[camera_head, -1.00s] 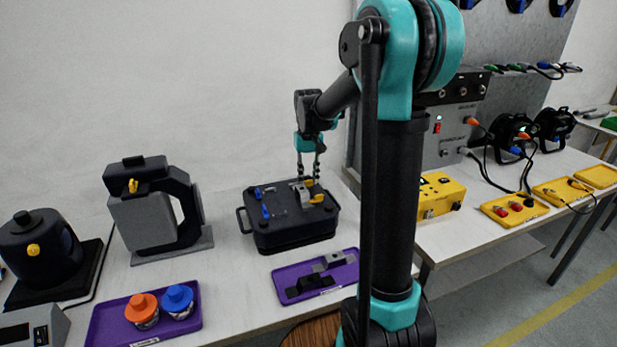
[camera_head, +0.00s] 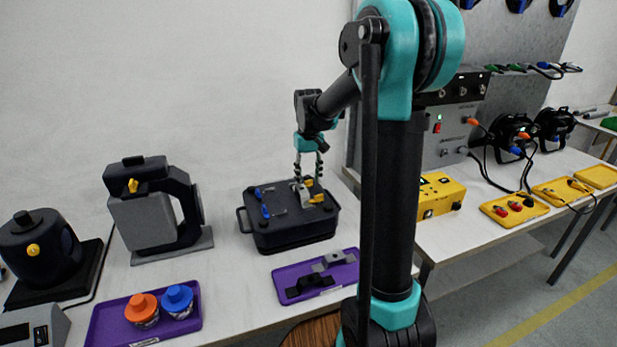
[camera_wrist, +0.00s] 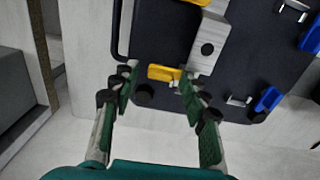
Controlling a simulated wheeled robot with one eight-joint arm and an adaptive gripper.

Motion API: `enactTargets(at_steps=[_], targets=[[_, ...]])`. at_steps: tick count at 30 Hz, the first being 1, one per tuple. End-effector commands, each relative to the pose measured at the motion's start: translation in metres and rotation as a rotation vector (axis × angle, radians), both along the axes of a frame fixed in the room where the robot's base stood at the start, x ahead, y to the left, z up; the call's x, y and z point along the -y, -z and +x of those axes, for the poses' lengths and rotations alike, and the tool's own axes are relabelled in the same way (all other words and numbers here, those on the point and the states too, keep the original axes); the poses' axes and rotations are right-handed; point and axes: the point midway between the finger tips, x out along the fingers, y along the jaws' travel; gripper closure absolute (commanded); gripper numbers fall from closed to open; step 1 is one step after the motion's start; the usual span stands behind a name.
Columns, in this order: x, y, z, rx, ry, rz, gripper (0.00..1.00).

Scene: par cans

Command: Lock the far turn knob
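A black case (camera_head: 290,231) with turn knobs on its lid stands on the white table. The far yellow turn knob (camera_wrist: 162,73) sits beside the end of a pale grey metal bracket (camera_wrist: 209,45). My gripper (camera_wrist: 157,84) is open, with one finger on each side of this knob. The right finger is close to the knob's bracket end; I cannot tell if it touches. In the head view my gripper (camera_head: 308,180) is low over the back of the lid and partly hides the far knob. The near yellow knob (camera_head: 317,199) shows in front of it.
Blue knobs (camera_head: 265,211) are on the left part of the lid. A purple tray (camera_head: 283,278) with a grey and a black part lies in front of the case. A dark machine (camera_head: 155,205) stands to the left, and the wall is close behind.

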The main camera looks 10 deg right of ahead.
Motion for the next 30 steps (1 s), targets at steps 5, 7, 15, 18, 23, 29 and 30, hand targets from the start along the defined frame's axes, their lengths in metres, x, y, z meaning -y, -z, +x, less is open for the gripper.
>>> enactTargets(at_steps=[5, 7, 15, 18, 23, 29, 30], targets=[[0.0, 0.0, 0.0, 0.0, 0.0, 0.0, 0.53], [0.0, 0.0, 0.0, 0.0, 0.0, 0.0, 0.53], [0.0, -0.027, 0.0, 0.0, 0.001, 0.0, 0.53], [0.0, -0.048, 0.0, 0.0, 0.001, 0.0, 0.53], [0.0, -0.08, 0.0, 0.0, 0.0, 0.0, 0.53], [0.0, -0.109, 0.0, 0.0, 0.0, 0.0, 0.53], [0.0, -0.112, 0.0, 0.0, 0.0, 0.0, 0.53]])
